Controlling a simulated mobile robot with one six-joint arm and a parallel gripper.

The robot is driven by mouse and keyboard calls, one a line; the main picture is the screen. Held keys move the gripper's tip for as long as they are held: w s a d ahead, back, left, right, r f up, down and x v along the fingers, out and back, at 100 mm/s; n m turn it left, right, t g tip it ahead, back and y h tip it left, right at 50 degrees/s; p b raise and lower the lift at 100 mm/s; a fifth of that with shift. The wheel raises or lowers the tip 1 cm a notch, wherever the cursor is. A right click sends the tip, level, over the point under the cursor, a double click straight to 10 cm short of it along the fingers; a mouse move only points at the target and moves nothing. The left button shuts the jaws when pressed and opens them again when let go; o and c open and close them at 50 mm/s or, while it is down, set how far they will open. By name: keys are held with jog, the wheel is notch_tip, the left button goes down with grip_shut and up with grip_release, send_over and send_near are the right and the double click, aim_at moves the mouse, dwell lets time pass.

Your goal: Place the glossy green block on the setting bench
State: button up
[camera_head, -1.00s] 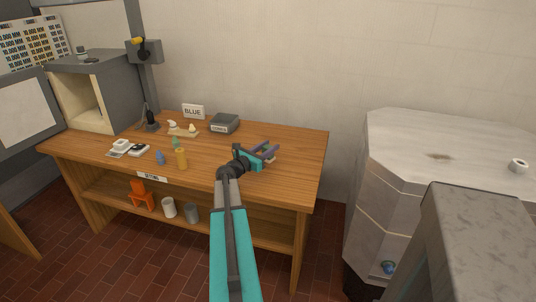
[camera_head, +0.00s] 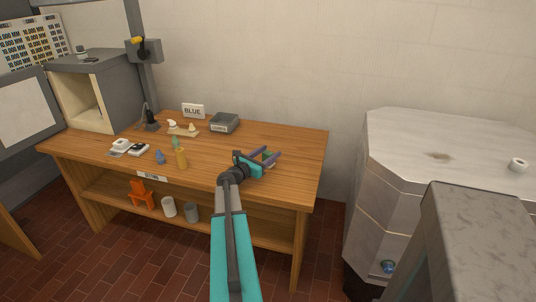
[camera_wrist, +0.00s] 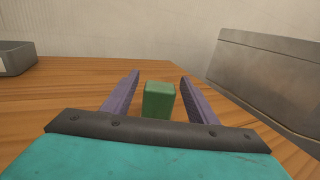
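The green block (camera_wrist: 158,100) stands upright on the wooden bench top in the wrist view, between the two purple fingers of my gripper (camera_wrist: 157,90). A gap shows on each side of the block, so the fingers are open and not touching it. Its lower part is hidden by the gripper's dark front edge. In the head view my gripper (camera_head: 270,157) is low over the right part of the setting bench (camera_head: 298,150), and only a little green shows between the fingers. A small label is on the bench's front edge.
A grey tray (camera_head: 224,123), a BLUE sign (camera_head: 193,111), a yellow cylinder (camera_head: 181,159) and a blue piece (camera_head: 160,157) are left of my gripper. A large grey cabinet (camera_head: 440,155) stands right of the bench. The bench's right end is clear.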

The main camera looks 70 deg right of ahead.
jog(key=shift+r, duration=0.15)
jog(key=b+v, duration=0.1)
jog(key=v, duration=1.1)
dwell(0.9)
